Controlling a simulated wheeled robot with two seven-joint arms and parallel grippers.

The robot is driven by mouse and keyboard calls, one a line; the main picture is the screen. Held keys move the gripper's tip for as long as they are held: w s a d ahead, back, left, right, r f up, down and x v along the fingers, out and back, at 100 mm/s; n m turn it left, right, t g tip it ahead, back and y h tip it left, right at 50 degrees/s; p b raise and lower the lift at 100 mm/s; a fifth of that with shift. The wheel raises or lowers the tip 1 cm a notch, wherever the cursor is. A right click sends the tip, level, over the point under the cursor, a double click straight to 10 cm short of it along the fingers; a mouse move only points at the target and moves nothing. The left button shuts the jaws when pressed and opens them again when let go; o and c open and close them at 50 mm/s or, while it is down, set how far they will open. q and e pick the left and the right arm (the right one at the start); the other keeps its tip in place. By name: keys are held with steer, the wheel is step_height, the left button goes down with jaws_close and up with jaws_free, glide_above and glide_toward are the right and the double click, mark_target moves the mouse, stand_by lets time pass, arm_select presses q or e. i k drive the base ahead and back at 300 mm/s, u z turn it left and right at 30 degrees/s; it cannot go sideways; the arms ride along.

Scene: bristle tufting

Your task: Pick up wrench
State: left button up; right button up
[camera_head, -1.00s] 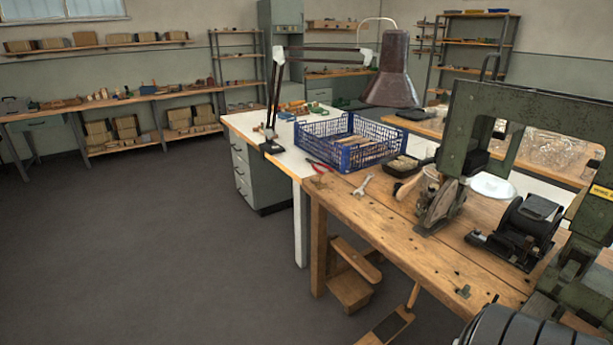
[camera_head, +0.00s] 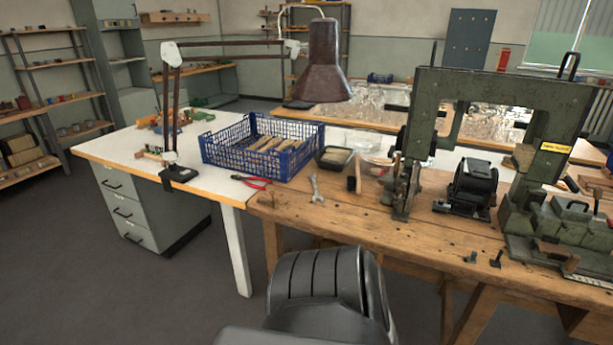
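A silver wrench (camera_head: 316,189) lies flat on the wooden workbench (camera_head: 330,222), near its left end. It is between red-handled pliers (camera_head: 252,181) on the left and a wooden-handled tool (camera_head: 354,174) on the right. Nothing covers the wrench. A dark grey, ribbed part of my own arm (camera_head: 322,285) shows at the bottom middle, in front of the bench. Neither of my grippers shows, and nothing is seen touching the wrench.
A dark tray (camera_head: 334,158) sits behind the wrench. A green machine (camera_head: 470,90) and a black motor (camera_head: 472,185) occupy the right. Bench wood around the wrench is mostly clear.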

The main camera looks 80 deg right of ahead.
mark_target(317, 195)
steer(key=z, duration=0.55)
steer(key=i, duration=0.9)
steer(key=z, duration=1.45)
steer(key=i, duration=0.45)
steer(key=z, duration=0.25)
